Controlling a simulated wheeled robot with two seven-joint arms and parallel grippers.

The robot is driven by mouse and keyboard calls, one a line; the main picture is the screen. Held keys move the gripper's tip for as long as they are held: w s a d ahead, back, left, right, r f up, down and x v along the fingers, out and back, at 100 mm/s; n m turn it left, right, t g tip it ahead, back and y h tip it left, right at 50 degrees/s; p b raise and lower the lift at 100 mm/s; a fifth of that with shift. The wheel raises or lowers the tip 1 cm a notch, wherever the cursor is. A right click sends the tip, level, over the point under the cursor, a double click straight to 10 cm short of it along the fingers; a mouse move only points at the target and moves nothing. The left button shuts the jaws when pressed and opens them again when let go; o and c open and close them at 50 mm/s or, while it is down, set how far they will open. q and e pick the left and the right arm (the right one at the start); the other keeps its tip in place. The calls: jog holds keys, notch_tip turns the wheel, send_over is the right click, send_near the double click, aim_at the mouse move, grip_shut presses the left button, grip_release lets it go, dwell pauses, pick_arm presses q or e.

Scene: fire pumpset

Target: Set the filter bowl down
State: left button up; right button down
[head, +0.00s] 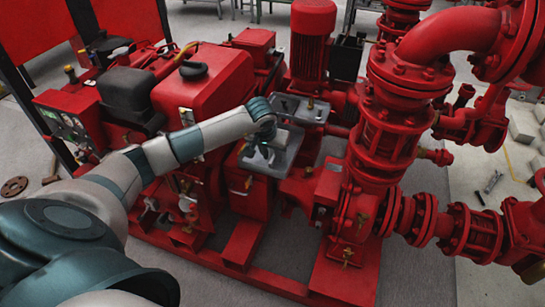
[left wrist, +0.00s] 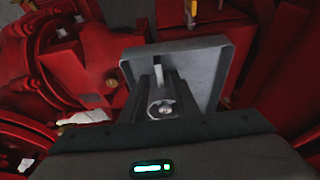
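My left gripper (head: 268,150) reaches in over a grey tray (head: 284,158) on top of a red cabinet, beside the pump. In the left wrist view the two dark fingers (left wrist: 163,98) stand close on either side of a small round metallic piece, which looks like the filter bowl (left wrist: 164,109). The fingers appear shut on it. The tray (left wrist: 205,60) lies beyond and below the fingers. I cannot tell whether the bowl touches the tray. In the head view the bowl is hidden by the gripper and too small to make out. My right gripper is not in view.
A second grey tray (head: 288,104) with a small brass-coloured piece lies just behind. A red engine housing (head: 205,85) stands to the left. A red motor (head: 312,45) stands behind, and large red pipework (head: 395,110) stands to the right.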

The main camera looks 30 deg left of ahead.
pick_arm(q)
jog(key=v, duration=1)
jog(key=shift+p, duration=0.3)
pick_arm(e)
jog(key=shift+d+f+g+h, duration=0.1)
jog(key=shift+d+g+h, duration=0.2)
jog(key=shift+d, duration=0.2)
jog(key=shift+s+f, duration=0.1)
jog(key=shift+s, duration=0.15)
pick_arm(q)
jog(key=shift+s+f, duration=0.1)
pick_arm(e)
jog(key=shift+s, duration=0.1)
